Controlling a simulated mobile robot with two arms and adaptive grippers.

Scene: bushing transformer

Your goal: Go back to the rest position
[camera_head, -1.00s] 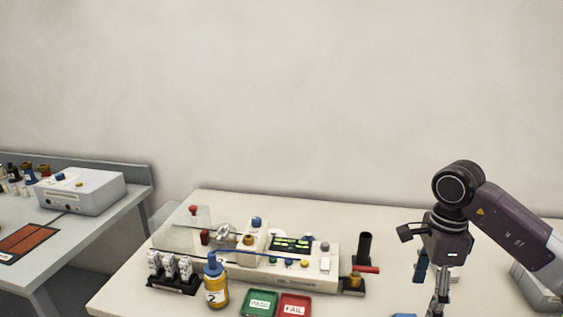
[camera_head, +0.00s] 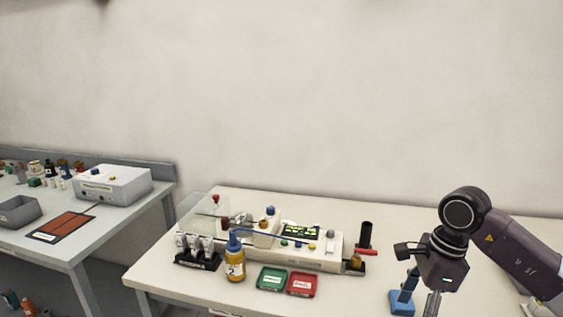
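My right arm comes in from the right, and its wrist is over the right part of the cream table (camera_head: 158,275). Its gripper (camera_head: 433,306) points down and is cut off by the bottom edge, so its fingertips are hidden. My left arm and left gripper are out of the picture. On the table stands the cream test device (camera_head: 318,262) with a green-lit display, several knobs and a clear cover at its left end. A yellow bottle with a blue cap (camera_head: 235,264) stands in front of it.
A green tray (camera_head: 271,279) and a red tray (camera_head: 302,285) lie before the device. A rack of white items (camera_head: 198,254) stands left of the bottle. A blue stand (camera_head: 402,300) is close left of my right gripper. A grey bench (camera_head: 60,255) with a box (camera_head: 113,186) is at left.

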